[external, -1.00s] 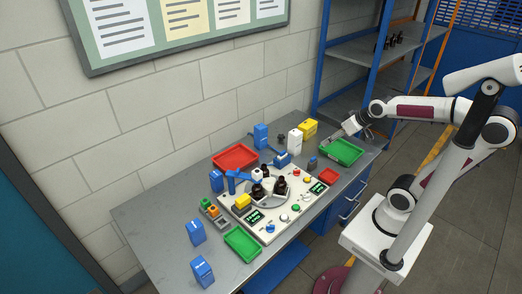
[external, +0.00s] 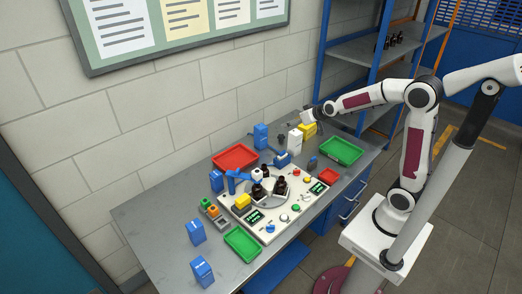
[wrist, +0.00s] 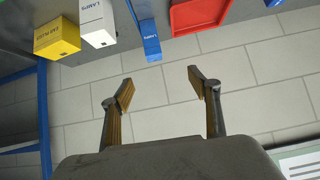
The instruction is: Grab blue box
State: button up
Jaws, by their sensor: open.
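Several blue boxes stand on the grey table. One blue box (external: 261,136) is upright at the back, between the red tray and the white box; it also shows at the top of the wrist view (wrist: 150,40). My gripper (external: 311,114) is at the back right, close to the yellow box and right of the back blue box. In the wrist view my gripper (wrist: 160,86) is open and empty, with the blue box ahead, beyond its fingertips.
A white box (external: 295,141) and a yellow box (external: 307,130) stand right of the back blue box. A red tray (external: 235,158) lies left of it. A machine panel with amber bottles (external: 280,186) fills the middle. A green tray (external: 341,150) is at right. The wall is close behind.

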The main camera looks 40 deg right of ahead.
jog(key=t, duration=0.2)
send_near(262, 124)
jog(key=w+f, duration=0.1)
jog(key=w+f+t+h, duration=0.1)
jog(key=f, duration=0.1)
jog(key=shift+a+m, duration=0.15)
jog(key=shift+m, duration=0.25)
jog(key=shift+w, duration=0.1)
jog(key=shift+x, duration=1.15)
jog(key=shift+w, duration=0.15)
jog(key=shift+w+a+f, duration=0.1)
jog(key=shift+w+f, duration=0.05)
jog(key=shift+w, duration=0.55)
jog(key=shift+w+a+f, duration=0.1)
jog(key=shift+w, duration=0.6)
jog(key=shift+x, duration=1.1)
